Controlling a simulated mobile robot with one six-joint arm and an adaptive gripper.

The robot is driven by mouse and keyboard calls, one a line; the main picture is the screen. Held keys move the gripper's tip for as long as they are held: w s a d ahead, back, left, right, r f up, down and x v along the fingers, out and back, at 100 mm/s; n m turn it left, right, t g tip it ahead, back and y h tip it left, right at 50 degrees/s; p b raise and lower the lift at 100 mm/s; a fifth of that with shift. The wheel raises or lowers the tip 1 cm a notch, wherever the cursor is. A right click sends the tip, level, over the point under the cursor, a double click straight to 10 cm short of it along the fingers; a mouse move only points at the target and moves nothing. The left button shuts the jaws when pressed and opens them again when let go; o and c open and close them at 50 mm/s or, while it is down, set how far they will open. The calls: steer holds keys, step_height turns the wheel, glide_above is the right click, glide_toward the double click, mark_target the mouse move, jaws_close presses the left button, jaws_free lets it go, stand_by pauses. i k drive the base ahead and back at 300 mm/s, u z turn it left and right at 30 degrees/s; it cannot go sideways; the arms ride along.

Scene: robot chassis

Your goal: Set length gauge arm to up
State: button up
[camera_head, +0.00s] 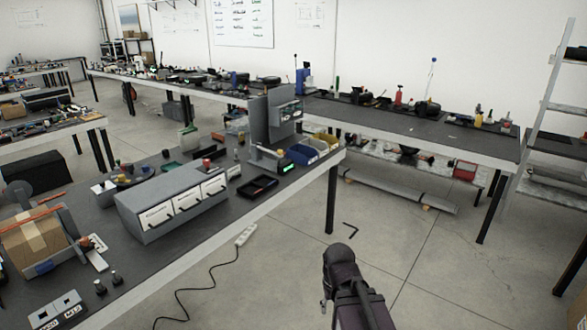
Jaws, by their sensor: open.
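I cannot tell for sure which device is the length gauge. One candidate is a grey upright stand (259,122) with a small display on its right part, at the far end of the near bench. In front of it lies a low device with a green-lit display (287,168). Another candidate is a fixture with orange bars (36,218) around a cardboard box (36,242) at the left. Its bars look roughly level or slightly sloped. No gauge arm's position can be read clearly. Part of my dark arm shows at the bottom centre; my gripper is not visible.
The near bench (225,204) also holds a grey unit with white drawers (172,205), a black tray (258,187) and blue and yellow bins (301,154). A white power strip (245,235) hangs at its edge with a cable. A second bench (460,138) stands behind. Floor at right is largely clear.

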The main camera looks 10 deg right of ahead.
mark_target(279, 155)
steer(key=i, duration=0.9)
steer(key=u, duration=0.05)
